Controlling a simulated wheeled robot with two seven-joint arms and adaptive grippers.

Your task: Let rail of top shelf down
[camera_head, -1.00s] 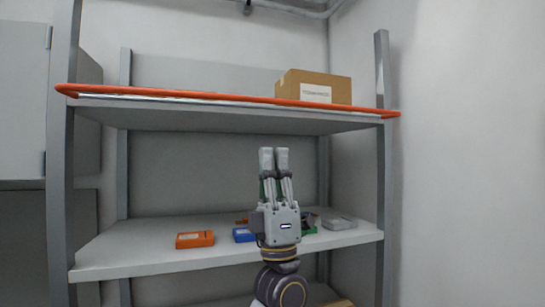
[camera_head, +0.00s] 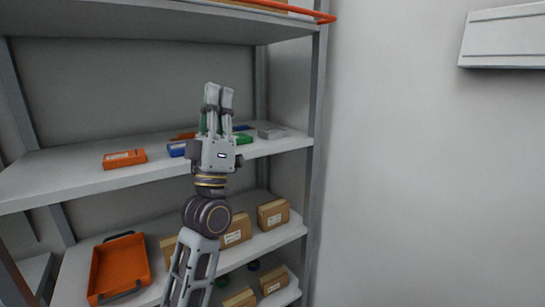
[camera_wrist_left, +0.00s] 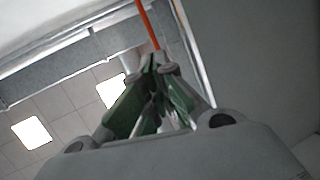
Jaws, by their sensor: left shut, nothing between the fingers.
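The orange rail (camera_head: 272,7) of the top shelf (camera_head: 140,22) runs along the top edge of the head view, and most of it is cut off. Part of the orange rail also shows in the left wrist view (camera_wrist_left: 147,25), just beyond the fingertips. My left gripper (camera_head: 220,90) points up in front of the shelving, below the top shelf. Its fingers are shut and empty, and it also shows in the left wrist view (camera_wrist_left: 157,62). The gap between fingertips and rail is hard to judge. My right gripper is not in view.
The middle shelf (camera_head: 60,175) holds an orange box (camera_head: 124,159), a blue box (camera_head: 177,149) and other small items. Below are an orange tray (camera_head: 120,268) and several cardboard boxes (camera_head: 273,214). A bare wall (camera_head: 400,180) is at right.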

